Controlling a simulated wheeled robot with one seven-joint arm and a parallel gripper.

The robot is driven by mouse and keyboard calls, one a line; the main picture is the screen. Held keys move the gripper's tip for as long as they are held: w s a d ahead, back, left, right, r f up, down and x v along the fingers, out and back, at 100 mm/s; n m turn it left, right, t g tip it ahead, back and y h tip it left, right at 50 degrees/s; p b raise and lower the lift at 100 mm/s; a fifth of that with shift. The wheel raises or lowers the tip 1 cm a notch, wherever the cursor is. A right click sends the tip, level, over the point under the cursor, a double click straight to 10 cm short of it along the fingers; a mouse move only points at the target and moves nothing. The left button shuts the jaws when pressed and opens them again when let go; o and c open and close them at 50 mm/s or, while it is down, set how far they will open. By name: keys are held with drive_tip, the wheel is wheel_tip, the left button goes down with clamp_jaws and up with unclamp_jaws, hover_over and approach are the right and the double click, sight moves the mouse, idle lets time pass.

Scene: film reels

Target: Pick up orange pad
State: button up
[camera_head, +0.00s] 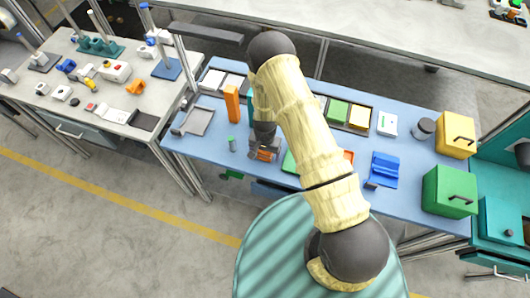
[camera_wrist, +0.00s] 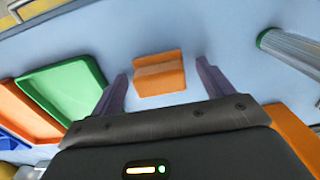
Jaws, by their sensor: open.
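An orange piece, which looks like the orange pad (camera_wrist: 160,80), lies on the blue table between and just beyond my fingertips in the wrist view. It has a raised edge on its far side. In the head view the orange pad (camera_head: 266,156) shows near the table's front edge, partly hidden by my gripper (camera_head: 262,146). In the wrist view my gripper (camera_wrist: 162,78) is open, with one finger to each side of the pad and visible gaps between. Nothing is held.
A green tray (camera_wrist: 62,88) and an orange tray (camera_wrist: 27,113) lie to the left in the wrist view. A clear cylinder with a green end (camera_wrist: 290,50) and another orange block (camera_wrist: 295,127) are to the right. A blue holder (camera_head: 384,170) stands farther right on the table.

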idle(0.4)
drive_tip(key=c, duration=1.1)
drive_tip(key=shift+r, duration=0.1)
drive_tip(key=shift+c, duration=0.2)
drive_tip(key=shift+r+b, duration=1.6)
drive_tip(key=shift+r, duration=3.35)
drive_tip(key=shift+o, duration=1.1)
drive_tip(key=shift+c, duration=0.2)
